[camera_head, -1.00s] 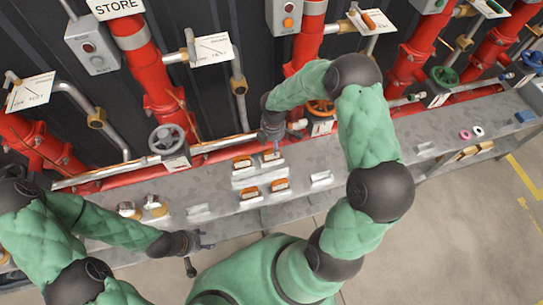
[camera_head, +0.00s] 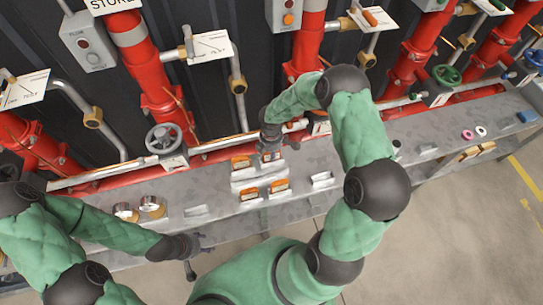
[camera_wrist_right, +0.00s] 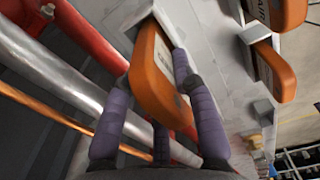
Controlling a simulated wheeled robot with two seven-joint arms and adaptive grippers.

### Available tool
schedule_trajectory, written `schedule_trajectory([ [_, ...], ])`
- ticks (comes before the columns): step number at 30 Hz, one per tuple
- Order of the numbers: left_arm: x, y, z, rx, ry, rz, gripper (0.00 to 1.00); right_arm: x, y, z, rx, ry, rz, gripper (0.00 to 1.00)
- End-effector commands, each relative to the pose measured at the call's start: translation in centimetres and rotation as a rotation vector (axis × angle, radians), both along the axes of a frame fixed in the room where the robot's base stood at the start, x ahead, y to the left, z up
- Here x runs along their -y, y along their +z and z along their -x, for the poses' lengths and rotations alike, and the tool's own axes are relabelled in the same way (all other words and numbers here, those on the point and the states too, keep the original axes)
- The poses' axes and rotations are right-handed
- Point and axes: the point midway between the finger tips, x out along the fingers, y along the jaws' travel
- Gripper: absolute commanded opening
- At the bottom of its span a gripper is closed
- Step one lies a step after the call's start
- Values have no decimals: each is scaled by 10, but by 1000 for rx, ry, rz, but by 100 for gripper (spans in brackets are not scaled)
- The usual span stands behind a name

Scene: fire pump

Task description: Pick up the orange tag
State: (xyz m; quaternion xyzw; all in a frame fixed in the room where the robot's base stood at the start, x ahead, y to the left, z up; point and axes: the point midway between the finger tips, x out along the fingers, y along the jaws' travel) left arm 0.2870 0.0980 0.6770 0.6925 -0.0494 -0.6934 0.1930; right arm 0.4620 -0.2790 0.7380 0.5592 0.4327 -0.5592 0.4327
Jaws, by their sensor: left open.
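Several orange tags with white labels stand in pale holders on the grey bench. One orange tag (camera_wrist_right: 157,82) sits between the purple fingers of my right gripper (camera_wrist_right: 150,85) in the right wrist view. The fingers lie on both sides of it, and I cannot tell whether they press on it. In the head view, my right gripper (camera_head: 270,148) is right over the back right tag of the group, mostly hiding it. Another orange tag (camera_head: 240,163) is just left of it, and two more (camera_head: 249,194) (camera_head: 280,186) are in front. My left gripper (camera_head: 198,243) is open and empty at the bench's front edge.
Red pipes (camera_head: 165,95) and a grey handwheel (camera_head: 163,138) stand behind the bench (camera_head: 225,222). A silver pipe (camera_wrist_right: 50,70) runs close to my right gripper. Empty holders (camera_head: 322,179) and two brass-coloured round parts (camera_head: 152,206) are on the bench.

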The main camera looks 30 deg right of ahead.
Motion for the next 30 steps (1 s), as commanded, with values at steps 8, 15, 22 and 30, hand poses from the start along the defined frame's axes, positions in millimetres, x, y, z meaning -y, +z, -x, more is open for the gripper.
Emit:
schedule_trajectory([
  [8,0,0,0,0,0,0,52,0,0,0,0,0,0,0],
  [15,0,1,0,0,0,0,52,0,3,0,0,0,0,0],
  [22,0,12,0,0,0,0,52,0,25,-1,2,1,1,0],
  [30,0,26,0,0,0,0,52,-21,67,17,2,3,1,0],
])
